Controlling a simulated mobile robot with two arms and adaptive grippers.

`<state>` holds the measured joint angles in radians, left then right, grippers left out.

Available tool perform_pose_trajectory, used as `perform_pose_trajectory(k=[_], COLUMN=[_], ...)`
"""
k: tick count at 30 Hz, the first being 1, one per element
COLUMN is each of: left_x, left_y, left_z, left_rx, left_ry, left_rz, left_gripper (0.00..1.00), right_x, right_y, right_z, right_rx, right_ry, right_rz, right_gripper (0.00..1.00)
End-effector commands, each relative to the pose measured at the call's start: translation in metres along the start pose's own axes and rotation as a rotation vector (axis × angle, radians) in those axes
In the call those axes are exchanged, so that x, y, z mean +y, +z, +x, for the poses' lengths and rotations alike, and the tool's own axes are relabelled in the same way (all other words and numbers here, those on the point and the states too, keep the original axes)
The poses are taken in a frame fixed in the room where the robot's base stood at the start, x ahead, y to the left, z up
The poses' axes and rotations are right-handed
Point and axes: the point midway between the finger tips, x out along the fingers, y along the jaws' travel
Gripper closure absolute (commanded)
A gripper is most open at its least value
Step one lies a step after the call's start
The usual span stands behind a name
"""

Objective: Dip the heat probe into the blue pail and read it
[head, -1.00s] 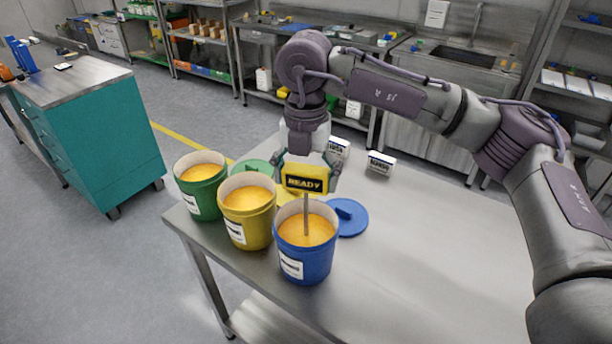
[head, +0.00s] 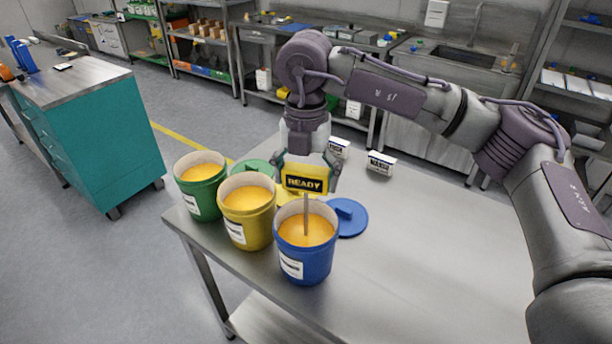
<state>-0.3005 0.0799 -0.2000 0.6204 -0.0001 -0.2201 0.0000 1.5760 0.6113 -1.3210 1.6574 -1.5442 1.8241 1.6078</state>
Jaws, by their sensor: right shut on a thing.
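The blue pail (head: 304,264) stands upright at the table's front edge, open and filled with an orange-yellow mass. The heat probe (head: 305,183) has a yellow body with a dark display that reads READY. Its thin grey stem points down into the blue pail, and the lower end is hidden in the orange contents. My right gripper (head: 306,172) is shut on the probe's yellow body from above, over the back of the pail. My left gripper is not in the view.
A yellow pail (head: 246,230) and a green pail (head: 201,200), both open and filled, stand left of the blue one. A blue lid (head: 349,217) lies behind it. Small white-labelled boxes (head: 381,163) stand farther back. The table's right side (head: 430,250) is clear.

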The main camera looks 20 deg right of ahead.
Motion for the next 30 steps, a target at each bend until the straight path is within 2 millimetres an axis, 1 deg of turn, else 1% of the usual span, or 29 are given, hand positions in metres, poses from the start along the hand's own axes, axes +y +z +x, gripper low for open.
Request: perform_pose_trajectory(k=[26, 30], left_x=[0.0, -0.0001], left_y=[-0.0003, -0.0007], left_z=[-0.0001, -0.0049], left_rx=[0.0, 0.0], left_ry=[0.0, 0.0], left_rz=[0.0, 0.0], left_gripper=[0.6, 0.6], right_x=[0.0001, 0.0002], right_y=[0.0, 0.0001], right_z=[-0.0004, -0.0077], right_rx=[0.0, -0.001], right_ry=[0.001, 0.001], right_rz=[0.0, 0.0], right_gripper=[0.54, 0.54])
